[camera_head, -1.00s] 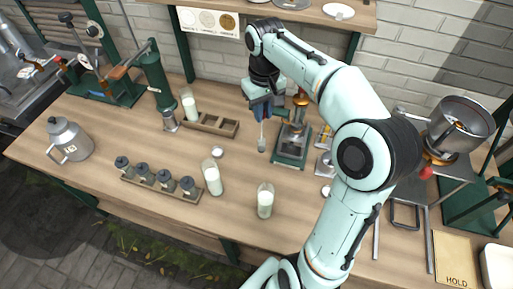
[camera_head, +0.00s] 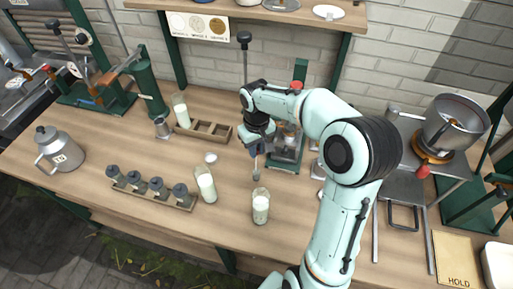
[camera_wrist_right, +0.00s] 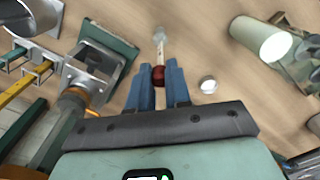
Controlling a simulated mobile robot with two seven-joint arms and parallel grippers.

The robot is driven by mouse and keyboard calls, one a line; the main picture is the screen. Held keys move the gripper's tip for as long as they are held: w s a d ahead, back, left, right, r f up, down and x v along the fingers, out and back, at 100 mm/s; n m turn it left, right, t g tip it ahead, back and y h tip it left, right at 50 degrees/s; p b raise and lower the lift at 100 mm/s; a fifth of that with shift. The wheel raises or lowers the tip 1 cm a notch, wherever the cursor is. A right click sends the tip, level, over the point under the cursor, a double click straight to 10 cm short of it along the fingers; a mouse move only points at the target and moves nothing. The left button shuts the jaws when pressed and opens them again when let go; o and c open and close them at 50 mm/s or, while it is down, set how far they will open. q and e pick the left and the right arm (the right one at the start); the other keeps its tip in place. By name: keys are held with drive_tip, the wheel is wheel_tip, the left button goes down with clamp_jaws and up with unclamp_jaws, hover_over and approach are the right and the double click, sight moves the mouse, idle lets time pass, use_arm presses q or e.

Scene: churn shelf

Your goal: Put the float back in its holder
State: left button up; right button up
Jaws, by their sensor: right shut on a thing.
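My right gripper (camera_head: 254,146) is shut on the float (camera_head: 256,172), above the middle of the wooden counter. In the right wrist view the float (camera_wrist_right: 159,48) is a thin pale stem with a dark red ball between the blue fingers (camera_wrist_right: 158,88) and a clear bulb at its far end. In the head view it hangs roughly upright, bulb down. A wooden rack (camera_head: 222,132) with square openings lies left of the gripper; a milk bottle stands at its left end. I cannot tell if this rack is the float's holder. My left gripper is out of view.
Milk glasses (camera_head: 261,207) and (camera_head: 206,186) stand in front of the gripper. A small white cup (camera_head: 211,158) is to its left. A green-based device (camera_head: 285,164) stands close behind on the right. A rack of grey-topped jars (camera_head: 184,203) lies front left.

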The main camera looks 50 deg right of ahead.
drive_tip(key=shift+w+f, duration=0.1)
drive_tip(key=shift+f, duration=0.1)
drive_tip(key=o, duration=0.8)
drive_tip(key=shift+r, duration=0.1)
